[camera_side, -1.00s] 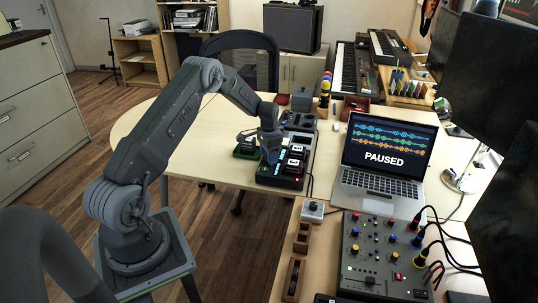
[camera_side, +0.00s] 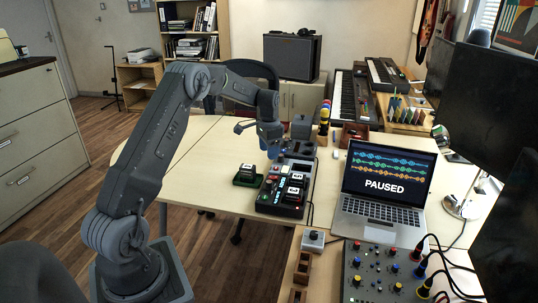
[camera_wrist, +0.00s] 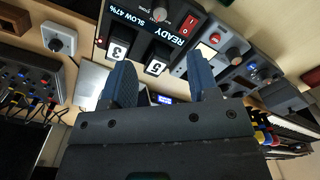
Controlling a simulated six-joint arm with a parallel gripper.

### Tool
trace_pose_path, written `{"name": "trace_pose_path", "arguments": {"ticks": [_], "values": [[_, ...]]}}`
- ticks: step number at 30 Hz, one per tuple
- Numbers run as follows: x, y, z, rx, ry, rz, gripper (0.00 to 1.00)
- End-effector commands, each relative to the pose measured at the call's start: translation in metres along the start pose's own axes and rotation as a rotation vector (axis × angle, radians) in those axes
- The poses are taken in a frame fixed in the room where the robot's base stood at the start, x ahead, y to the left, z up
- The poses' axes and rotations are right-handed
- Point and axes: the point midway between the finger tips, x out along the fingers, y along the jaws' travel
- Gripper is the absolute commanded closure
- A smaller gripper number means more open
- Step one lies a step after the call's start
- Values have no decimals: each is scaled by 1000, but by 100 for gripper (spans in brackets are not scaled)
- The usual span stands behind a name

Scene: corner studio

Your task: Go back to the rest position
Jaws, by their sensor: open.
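My gripper (camera_side: 257,137) is raised above the far part of the black device with slots (camera_side: 283,183) on the table. In the wrist view my gripper (camera_wrist: 165,85) shows two blue fingers spread apart with nothing held between them. Beyond the fingers, the device shows a panel reading "READY" and "SLOW 47%" (camera_wrist: 160,32) and black blocks with white labels 3 (camera_wrist: 118,45) and 5 (camera_wrist: 158,57). A small green tray (camera_side: 247,180) with a dark block on it stands left of the device.
A laptop (camera_side: 385,185) showing "PAUSED" stands right of the device. A mixer with coloured knobs (camera_side: 400,275) is in front of it. Keyboards (camera_side: 350,98) and a grey box (camera_side: 301,127) are behind. The table's left part (camera_side: 195,165) is clear.

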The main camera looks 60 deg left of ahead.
Motion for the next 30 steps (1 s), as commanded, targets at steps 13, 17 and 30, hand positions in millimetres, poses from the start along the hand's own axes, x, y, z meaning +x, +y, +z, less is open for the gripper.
{"name": "trace_pose_path", "arguments": {"ticks": [13,17,30], "values": [[-46,38,-1,-4,41,-30,45],[-94,89,8,-14,94,-59,45],[-189,254,113,-60,305,-91,45]]}}
